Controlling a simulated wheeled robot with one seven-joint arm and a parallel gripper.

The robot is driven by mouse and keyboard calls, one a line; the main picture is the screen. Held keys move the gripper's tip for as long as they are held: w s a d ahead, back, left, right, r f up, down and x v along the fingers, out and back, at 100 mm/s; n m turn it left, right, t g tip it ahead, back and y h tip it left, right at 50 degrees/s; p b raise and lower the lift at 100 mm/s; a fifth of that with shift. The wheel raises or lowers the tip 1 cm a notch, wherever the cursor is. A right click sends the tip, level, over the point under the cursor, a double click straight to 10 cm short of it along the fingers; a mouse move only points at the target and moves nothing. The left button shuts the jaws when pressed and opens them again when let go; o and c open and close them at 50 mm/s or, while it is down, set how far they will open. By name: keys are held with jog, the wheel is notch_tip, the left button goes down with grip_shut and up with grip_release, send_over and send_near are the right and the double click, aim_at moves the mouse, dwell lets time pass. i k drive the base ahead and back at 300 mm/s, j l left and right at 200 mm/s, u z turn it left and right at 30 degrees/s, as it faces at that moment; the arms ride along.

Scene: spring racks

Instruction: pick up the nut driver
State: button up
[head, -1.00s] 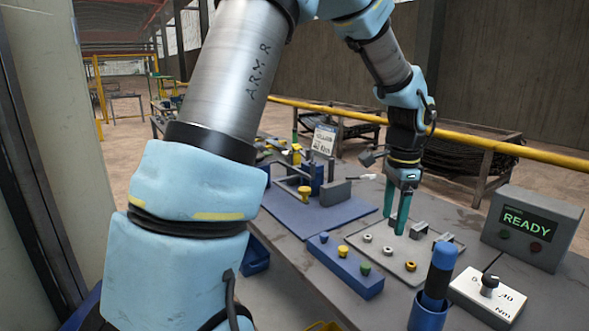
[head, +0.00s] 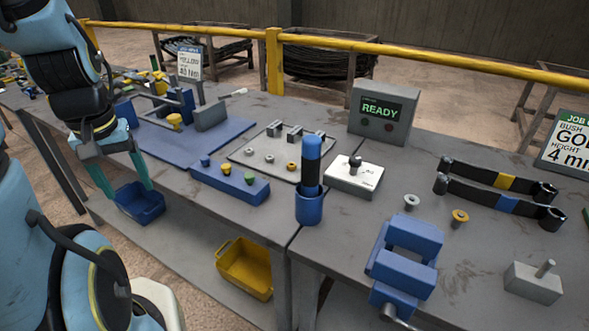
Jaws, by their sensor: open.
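The nut driver (head: 312,162), as I take it, has a blue grip end over a black handle. It stands upright in a blue cup-shaped holder (head: 310,207) near the front edge of the bench, and its lower part is hidden in the holder. My gripper (head: 130,190) is at the left of the head view, pointing down in front of the bench edge, with its two teal fingers spread and nothing between them. It is well to the left of the nut driver and apart from it.
A white dial box (head: 348,181) and a READY display (head: 382,117) stand behind and right of the holder. A blue block with knobs (head: 228,182) lies to its left. A blue vise (head: 405,260) is to the right. Blue (head: 140,203) and yellow bins (head: 243,268) sit below.

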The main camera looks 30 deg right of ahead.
aim_at(311, 148)
jog(key=k+j+u, duration=0.3)
jog(key=k, duration=0.2)
jog(key=k+j+u, duration=0.3)
jog(key=k, duration=0.2)
